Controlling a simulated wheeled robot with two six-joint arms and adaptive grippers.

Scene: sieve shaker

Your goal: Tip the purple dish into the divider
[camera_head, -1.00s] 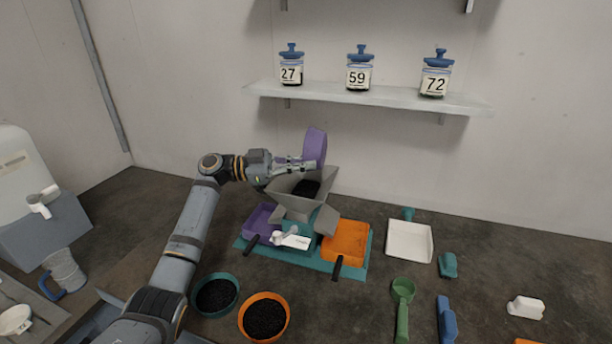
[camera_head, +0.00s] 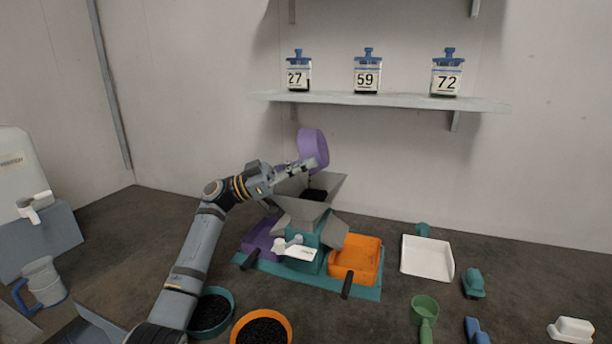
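The purple dish (camera_head: 315,148) is held up on its side, tipped over the divider's grey hopper (camera_head: 326,188). My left gripper (camera_head: 302,167) is at the dish's lower left rim and appears shut on it. Dark granules (camera_head: 314,194) lie inside the hopper. The divider has a teal body (camera_head: 305,258), with a purple bin (camera_head: 262,236) on its left and an orange bin (camera_head: 356,256) on its right. The dish's inside is mostly hidden from this view. My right gripper is not in view.
A teal bowl (camera_head: 229,324) and an orange bowl (camera_head: 240,322), both with dark granules, stand in front. At right are a white tray (camera_head: 427,257), a green scoop (camera_head: 425,308) and a teal brush-like item (camera_head: 474,284). A shelf (camera_head: 400,100) with three jars hangs behind.

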